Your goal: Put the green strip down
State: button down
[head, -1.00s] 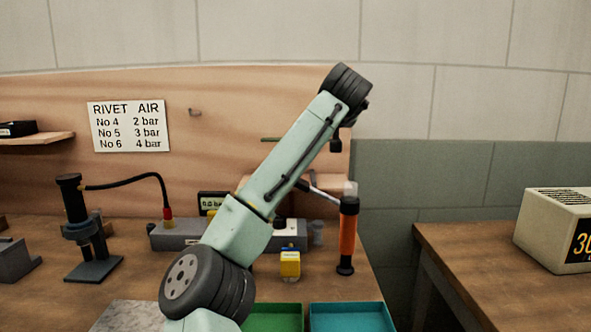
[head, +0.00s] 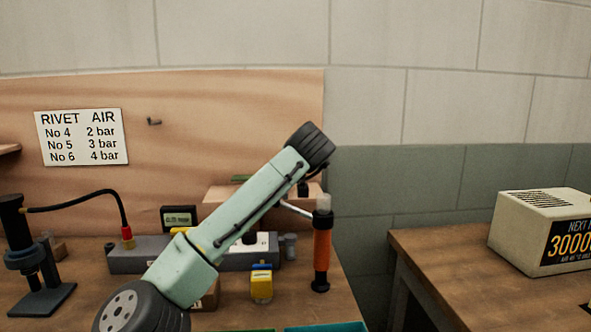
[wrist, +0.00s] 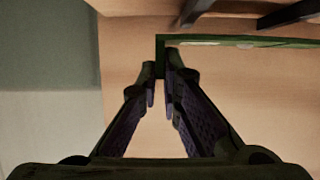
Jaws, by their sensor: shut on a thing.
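The green strip (wrist: 250,41) is a long, thin piece running right from my fingertips in the wrist view. Its near end (wrist: 160,58) sits between the fingers of my gripper (wrist: 160,80), which is shut on it. In the head view a short piece of the strip (head: 240,179) shows left of my arm, at about the top edge of a small wooden ledge (head: 218,193). I cannot tell whether it touches the ledge. My arm hides the rest of the strip and most of the gripper there.
On the bench stand an orange-handled tool (head: 321,250), a small yellow item (head: 262,286), a grey block (head: 130,260) and a black stand with a hose (head: 35,270). A teal tray (head: 325,328) shows at the bottom edge. A beige box (head: 525,215) stands on the right-hand table (head: 430,250).

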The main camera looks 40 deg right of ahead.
jog(key=shift+f, duration=0.6)
jog(key=shift+f, duration=0.3)
jog(key=c, duration=1.8)
grip_release()
jog(key=shift+r, duration=0.1)
